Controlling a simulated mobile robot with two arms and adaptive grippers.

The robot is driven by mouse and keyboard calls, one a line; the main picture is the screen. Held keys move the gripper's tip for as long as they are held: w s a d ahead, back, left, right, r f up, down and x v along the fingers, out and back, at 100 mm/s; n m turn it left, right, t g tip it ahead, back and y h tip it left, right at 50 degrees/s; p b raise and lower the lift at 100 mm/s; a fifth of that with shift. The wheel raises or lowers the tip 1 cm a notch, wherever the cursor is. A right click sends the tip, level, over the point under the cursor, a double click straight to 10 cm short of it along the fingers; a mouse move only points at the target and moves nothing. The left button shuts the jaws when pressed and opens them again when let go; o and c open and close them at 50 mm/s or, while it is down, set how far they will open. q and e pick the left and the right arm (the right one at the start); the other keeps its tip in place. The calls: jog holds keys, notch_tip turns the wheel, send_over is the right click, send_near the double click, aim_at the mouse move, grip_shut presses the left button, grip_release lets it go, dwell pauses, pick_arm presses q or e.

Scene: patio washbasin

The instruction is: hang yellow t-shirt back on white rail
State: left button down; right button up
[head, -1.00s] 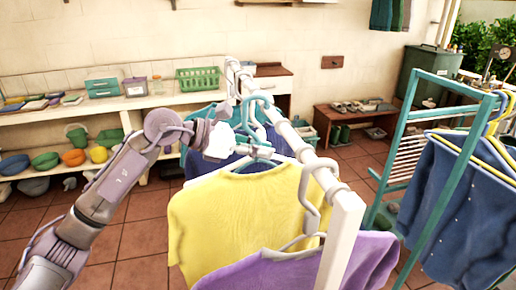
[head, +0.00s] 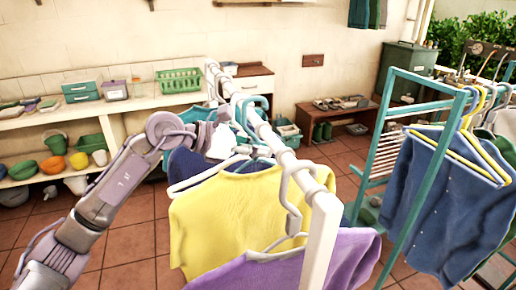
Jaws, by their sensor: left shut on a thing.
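The yellow t-shirt (head: 235,222) hangs at the near part of the white rail (head: 322,240), between a purple garment in front and dark blue clothes behind. My left gripper (head: 228,143) is beside the rail, above and behind the yellow t-shirt's collar. It is shut at the hanger top there; the exact grip is hard to make out. A white hanger (head: 197,178) shows its bare left arm behind the shirt's shoulder. A teal hook (head: 245,108) loops over the rail near the gripper. Whether the yellow shirt's own hook sits on the rail is hidden. My right gripper is out of view.
A purple garment (head: 265,272) hangs at the rail's near end. A teal rack (head: 415,190) with a blue shirt (head: 440,200) stands right. Shelves with bowls and a green basket (head: 180,80) line the back wall. A low bench (head: 335,112) stands beyond the rail.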

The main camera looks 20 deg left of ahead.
pick_arm(q)
jog(key=shift+f, duration=0.2)
jog(key=shift+f+b, duration=1.1)
jog(key=shift+b, duration=0.05)
